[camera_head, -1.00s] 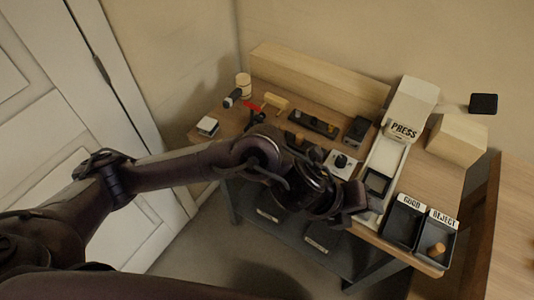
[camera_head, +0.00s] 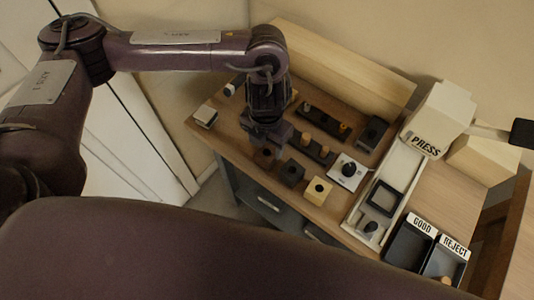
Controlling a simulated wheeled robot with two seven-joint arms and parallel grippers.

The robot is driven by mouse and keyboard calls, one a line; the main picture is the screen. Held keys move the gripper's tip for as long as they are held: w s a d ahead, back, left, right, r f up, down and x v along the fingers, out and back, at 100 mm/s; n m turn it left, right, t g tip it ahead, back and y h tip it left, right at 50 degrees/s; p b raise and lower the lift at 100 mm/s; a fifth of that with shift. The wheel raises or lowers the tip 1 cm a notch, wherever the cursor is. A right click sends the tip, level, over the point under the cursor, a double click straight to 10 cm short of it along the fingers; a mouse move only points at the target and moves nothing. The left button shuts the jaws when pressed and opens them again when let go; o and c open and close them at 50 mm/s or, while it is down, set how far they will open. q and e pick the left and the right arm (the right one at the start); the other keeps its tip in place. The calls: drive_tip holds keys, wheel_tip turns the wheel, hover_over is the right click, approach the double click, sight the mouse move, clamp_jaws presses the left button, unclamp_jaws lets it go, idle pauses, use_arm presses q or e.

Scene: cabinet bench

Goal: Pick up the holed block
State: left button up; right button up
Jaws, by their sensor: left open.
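Three small blocks with a dark round hole on top stand in a row near the bench's front edge: a brown one (camera_head: 264,157), a near-black one (camera_head: 291,173) and a pale wooden one (camera_head: 318,190). I cannot tell which of them the task means. My left gripper (camera_head: 265,143) points down just behind and above the brown block, closest to it. It is open; its fingers are small and dark, and I see nothing between them. Whether it touches the brown block is unclear. My right gripper is not in view.
A dark rack with pegs (camera_head: 317,150) stands behind the blocks. A white plate with a black knob (camera_head: 348,170) is to their right, then a pale track (camera_head: 362,208) below the PRESS (camera_head: 438,117). GOOD (camera_head: 408,246) and REJECT (camera_head: 445,262) bins sit at the right.

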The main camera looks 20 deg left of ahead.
sight(267, 154)
use_arm(q)
wheel_tip(267, 154, down, 3)
drive_tip(key=shift+d+r, duration=0.1)
drive_tip(key=shift+r, duration=0.05)
drive_tip(key=shift+f, duration=1)
drive_tip(key=c, duration=0.8)
drive_tip(key=shift+o, duration=0.2)
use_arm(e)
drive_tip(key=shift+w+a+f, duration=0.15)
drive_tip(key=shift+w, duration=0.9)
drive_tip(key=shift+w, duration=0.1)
